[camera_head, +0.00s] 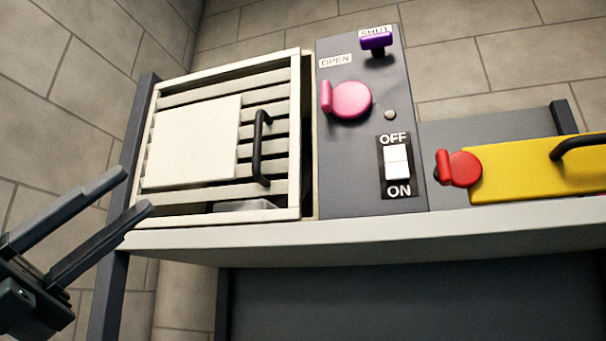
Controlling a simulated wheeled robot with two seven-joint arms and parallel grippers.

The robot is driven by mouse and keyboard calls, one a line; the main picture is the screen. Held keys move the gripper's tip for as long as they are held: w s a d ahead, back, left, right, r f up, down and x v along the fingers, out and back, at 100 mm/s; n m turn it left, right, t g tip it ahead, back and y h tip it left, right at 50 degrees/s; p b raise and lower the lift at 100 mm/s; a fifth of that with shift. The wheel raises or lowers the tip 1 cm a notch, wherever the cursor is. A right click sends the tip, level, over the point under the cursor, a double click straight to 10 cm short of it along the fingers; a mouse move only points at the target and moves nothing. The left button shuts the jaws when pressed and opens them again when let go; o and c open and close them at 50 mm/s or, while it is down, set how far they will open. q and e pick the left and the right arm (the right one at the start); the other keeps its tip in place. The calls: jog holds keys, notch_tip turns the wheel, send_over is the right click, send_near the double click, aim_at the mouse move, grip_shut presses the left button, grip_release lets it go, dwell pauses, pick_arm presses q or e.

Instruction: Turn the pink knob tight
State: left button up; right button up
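The pink knob (350,100) sits on the dark grey upright panel (345,190), to the right of the slatted vent. It has a round body with a raised lobe on its left side. My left gripper (138,190) is at the lower left, in front of the cabinet's left post. Its two long fingers point up and to the right and stand apart with nothing between them. It is well to the left of and below the knob, not touching it. My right gripper is not in the view.
A slatted vent (270,130) with a white plate (190,140) and black handle (259,148) is left of the panel. A purple lever (376,40), an OFF/ON switch (397,163), a red knob (461,169) and a yellow panel (520,182) are nearby. A pale ledge (370,238) runs below.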

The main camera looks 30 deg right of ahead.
pick_arm(q)
jog(key=s+d+r+m+t+y, duration=0.3)
jog(key=s+d+r+t+y, duration=0.4)
jog(key=s+d, duration=0.5)
jog(key=s+a+r+n+t+y, duration=0.4)
jog(key=s+r+t, duration=0.4)
jog(key=r+t, duration=0.2)
jog(key=shift+s+a+r+t+y, duration=0.2)
jog(key=shift+a+t+y, duration=0.2)
jog(key=shift+t+y, duration=0.4)
